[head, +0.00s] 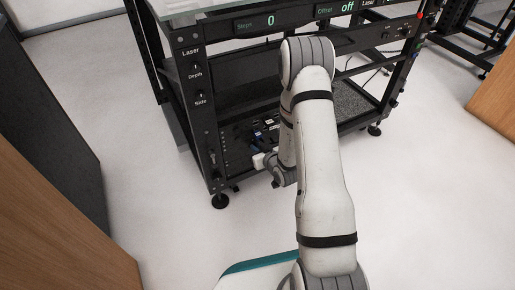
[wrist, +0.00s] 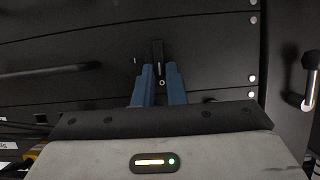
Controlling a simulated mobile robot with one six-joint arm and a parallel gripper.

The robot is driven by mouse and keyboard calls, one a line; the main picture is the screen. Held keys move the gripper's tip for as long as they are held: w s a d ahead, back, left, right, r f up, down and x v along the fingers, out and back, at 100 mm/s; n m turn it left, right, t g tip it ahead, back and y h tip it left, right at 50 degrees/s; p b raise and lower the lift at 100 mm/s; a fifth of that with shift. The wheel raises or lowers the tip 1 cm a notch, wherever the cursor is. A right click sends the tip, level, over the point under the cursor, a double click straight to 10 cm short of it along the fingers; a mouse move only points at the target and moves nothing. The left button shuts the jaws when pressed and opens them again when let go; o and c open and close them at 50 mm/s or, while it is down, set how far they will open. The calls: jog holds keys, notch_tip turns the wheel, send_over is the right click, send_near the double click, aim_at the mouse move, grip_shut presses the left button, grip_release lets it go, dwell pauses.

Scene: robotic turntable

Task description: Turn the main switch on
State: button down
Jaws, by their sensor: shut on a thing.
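The main switch (wrist: 157,52) appears as a small dark upright piece on a black panel in the wrist view. My gripper (wrist: 161,72) has its two blue fingers close on either side of its lower part, shut on it. A small round light spot shows between the fingers. In the head view my gripper (head: 258,136) reaches into the lower left of the black turntable frame (head: 205,120); the switch itself is too small and dark to make out there.
A silver lever (wrist: 311,78) stands on the dark post at the right of the wrist view. A black bar handle (wrist: 48,70) is at the left. The frame's display (head: 270,20) reads 0. Wooden-sided furniture (head: 60,230) stands at the left; the pale floor between is clear.

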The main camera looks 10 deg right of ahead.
jog(key=m+y, duration=0.1)
jog(key=d+m+y+p, duration=0.1)
jog(key=m, duration=0.1)
jog(key=shift+w, duration=0.1)
jog(key=shift+w+d+f+m+t+y+p, duration=0.1)
jog(key=shift+d+f+m+t+y+p, duration=0.25)
jog(key=shift+m+y, duration=0.95)
jog(key=shift+w+d+f+m+t+y+p, duration=0.1)
jog(key=shift+f+m+y+p, duration=0.3)
jog(key=shift+m, duration=1.7)
jog(key=shift+d+f+m+t+y+p, duration=0.15)
jog(key=shift+d+f+m+y+p, duration=0.2)
jog(key=shift+m+y, duration=0.95)
jog(key=shift+a+f+m+h, duration=0.1)
jog(key=shift+m+h, duration=0.3)
jog(key=shift+m, duration=0.2)
jog(key=c, duration=1.5)
grip_release()
